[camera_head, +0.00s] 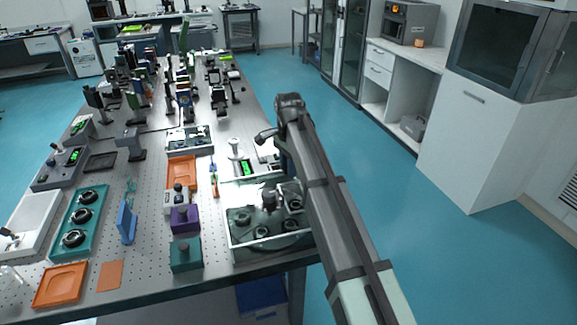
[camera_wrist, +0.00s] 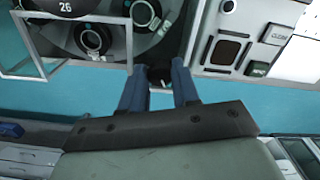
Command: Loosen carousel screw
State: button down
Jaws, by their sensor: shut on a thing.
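The carousel (camera_head: 262,232) sits in a clear-walled, metal-framed box at the near right of the perforated table. In the wrist view part of the carousel (camera_wrist: 62,38) shows at the upper left, with dark round holders and a dark disc marked 26. My gripper (camera_wrist: 160,76) has its two blue fingers closed around a small dark piece (camera_wrist: 159,84), which looks like the screw, beside the box's frame edge. The fingers hide most of the piece, so I cannot tell how far it is screwed in. In the head view my arm covers the box's right side and hides the fingertips.
A grey panel device (camera_wrist: 240,38) is close to the right of my fingers in the wrist view. A purple block (camera_head: 184,219), a green block (camera_head: 186,255) and an orange tray (camera_head: 181,172) stand left of the box. The floor right of the table is clear.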

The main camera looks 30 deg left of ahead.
jog(key=c, duration=0.8)
grip_release()
jog(key=shift+r, duration=0.1)
notch_tip(320, 180, up, 14)
jog(key=shift+f, duration=0.15)
